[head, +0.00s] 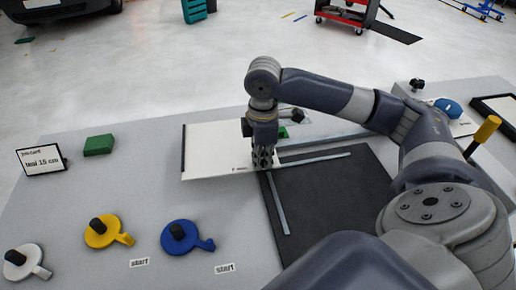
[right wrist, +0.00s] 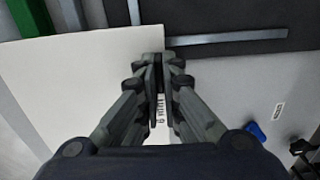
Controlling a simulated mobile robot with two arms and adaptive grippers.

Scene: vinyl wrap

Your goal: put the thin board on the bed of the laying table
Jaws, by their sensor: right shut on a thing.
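The thin board (head: 212,148) is a pale, flat sheet with a dark strip along its left edge and a small printed mark near its front. My right gripper (head: 262,160) points down and is shut on the board's right part. In the right wrist view the board (right wrist: 85,85) spreads left from the fingertips (right wrist: 158,75). The laying table's bed (head: 335,205) is a dark square with metal strips along its back and left edges. The board lies beyond the bed's back-left corner, not over its middle. I cannot tell its height above the worktop. My left gripper is out of view.
Blue (head: 180,237), yellow (head: 103,231) and white (head: 22,262) handled discs lie at front left. A green block (head: 99,145) and a sign (head: 41,160) stand at back left. A yellow-handled tool (head: 484,135) is at right. The bed's dark surface is bare where visible.

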